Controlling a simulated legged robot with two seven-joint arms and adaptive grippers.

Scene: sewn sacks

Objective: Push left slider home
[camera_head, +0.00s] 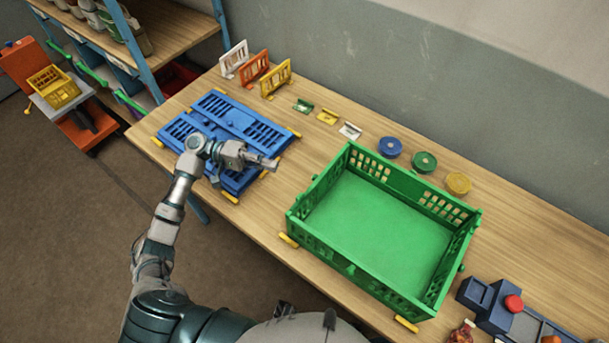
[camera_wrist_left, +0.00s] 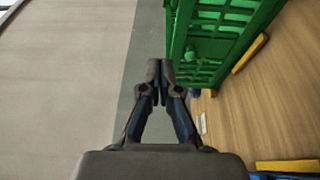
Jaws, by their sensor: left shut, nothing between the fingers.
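The green crate (camera_head: 375,285) stands open and empty on the wooden table. Its wall (camera_wrist_left: 208,40) fills the upper right of the left wrist view, where a small green knob (camera_wrist_left: 191,53) sticks out of it. This may be the left slider; I cannot tell how far in it sits. In the head view that side of the crate is too small to show the knob clearly. My left gripper (camera_head: 273,164) is shut and empty, above the blue folded crate and left of the green crate. Its closed fingertips (camera_wrist_left: 160,70) point along the outside of the wall, apart from the knob.
A blue folded crate (camera_head: 190,125) lies under my left arm. Yellow blocks (camera_head: 289,240) sit on the table beside the green crate. Small panels, clips and round discs (camera_head: 424,162) line the back. A blue device with a red button (camera_head: 514,304) is at right.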

